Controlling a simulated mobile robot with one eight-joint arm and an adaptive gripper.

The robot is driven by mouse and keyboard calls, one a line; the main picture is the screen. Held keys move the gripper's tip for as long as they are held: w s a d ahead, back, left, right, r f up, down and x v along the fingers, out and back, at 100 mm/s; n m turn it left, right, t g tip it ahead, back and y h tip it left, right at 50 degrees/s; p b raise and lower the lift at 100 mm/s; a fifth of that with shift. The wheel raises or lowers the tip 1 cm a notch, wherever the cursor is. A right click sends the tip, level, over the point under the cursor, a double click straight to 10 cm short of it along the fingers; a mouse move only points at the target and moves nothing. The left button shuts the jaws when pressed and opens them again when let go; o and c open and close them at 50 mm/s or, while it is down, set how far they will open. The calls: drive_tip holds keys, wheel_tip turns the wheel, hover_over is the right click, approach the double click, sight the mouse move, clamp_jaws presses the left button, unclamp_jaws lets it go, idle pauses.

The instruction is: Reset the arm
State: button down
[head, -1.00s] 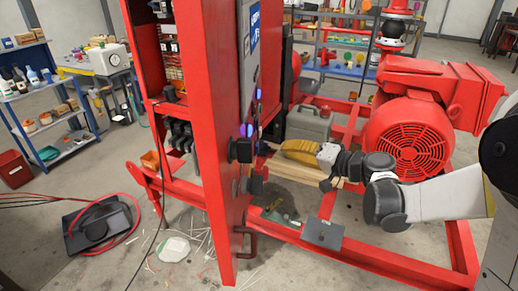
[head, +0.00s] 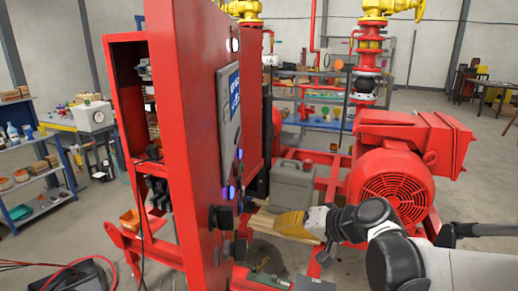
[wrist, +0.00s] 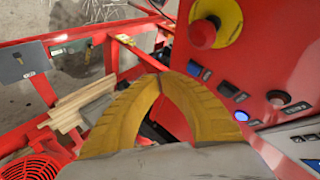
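My gripper (head: 291,224) has yellow ribbed fingers and is held in the air to the right of the red cabinet's panel face, in front of the pump frame. In the wrist view its two fingers (wrist: 162,80) arch together and their tips appear to meet, with nothing visible between them. My arm reaches in from the lower right of the head view, bent at the wrist. The red cabinet (head: 190,130) stands upright left of my gripper. In the wrist view its panel carries a red mushroom button on a yellow base (wrist: 205,32), right of the fingers.
A red motor (head: 393,185) on a red frame stands behind my arm. A grey canister (head: 293,188) is behind my gripper, near wooden boards (wrist: 66,112). Panel buttons, including a blue-lit one (wrist: 241,116), are close to the right finger. Shelving (head: 40,175) stands far left.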

drive_tip(key=s+d+f+h, duration=0.2)
drive_tip(key=s+d+h, duration=0.2)
drive_tip(key=s+d, duration=0.3)
drive_tip(key=s+d+f+h, duration=0.1)
drive_tip(key=s+d+h, duration=0.4)
drive_tip(key=s, duration=0.8)
drive_tip(key=shift+d+f+n+g, duration=0.4)
drive_tip(key=shift+d, duration=0.6)
